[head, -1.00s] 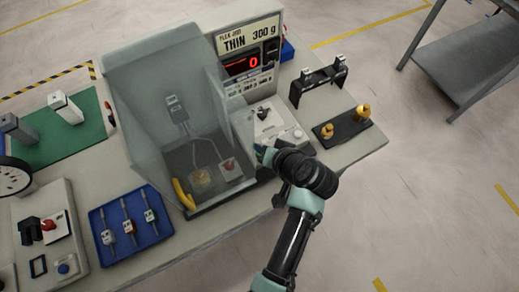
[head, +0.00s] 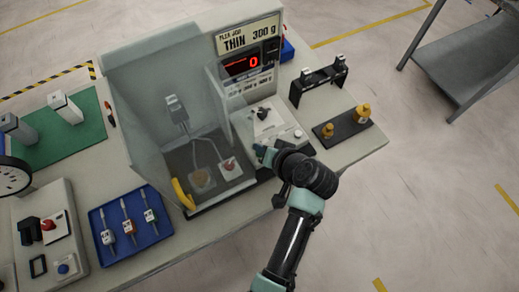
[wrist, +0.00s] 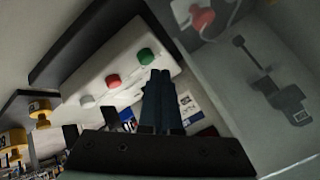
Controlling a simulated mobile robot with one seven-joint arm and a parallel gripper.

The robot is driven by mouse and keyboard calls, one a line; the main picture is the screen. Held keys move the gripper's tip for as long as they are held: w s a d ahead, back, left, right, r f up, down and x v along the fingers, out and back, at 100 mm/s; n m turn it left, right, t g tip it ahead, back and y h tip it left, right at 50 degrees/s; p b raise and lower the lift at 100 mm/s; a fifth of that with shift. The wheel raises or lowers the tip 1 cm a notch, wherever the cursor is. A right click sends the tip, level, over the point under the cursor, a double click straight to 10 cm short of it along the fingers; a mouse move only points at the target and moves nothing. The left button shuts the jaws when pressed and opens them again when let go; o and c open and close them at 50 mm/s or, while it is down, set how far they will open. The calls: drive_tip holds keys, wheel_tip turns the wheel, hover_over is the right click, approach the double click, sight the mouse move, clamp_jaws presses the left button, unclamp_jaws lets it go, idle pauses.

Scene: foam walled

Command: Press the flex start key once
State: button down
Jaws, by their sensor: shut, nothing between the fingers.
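A white key panel (wrist: 120,75) carries a green key (wrist: 145,57), a red key (wrist: 113,81) and a grey key (wrist: 87,101). I cannot read a label naming the flex start key. My gripper (wrist: 160,74) is shut and empty. In the wrist view its fingertips appear just below the green key; I cannot tell whether they touch it. In the head view my gripper (head: 262,152) is low at the right front of the clear enclosure, and the arm hides part of this area. The display (head: 241,65) reads a red 0 under a sign (head: 248,35) saying THIN 300 g.
The clear enclosure (head: 150,85) with a yellow handle (head: 182,194) stands left of my gripper. It holds a red button (head: 229,164). A black stand with brass weights (head: 362,112) is at the right. A blue tray (head: 130,246) lies front left.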

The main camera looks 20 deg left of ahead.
drive_tip(key=shift+f, duration=0.35)
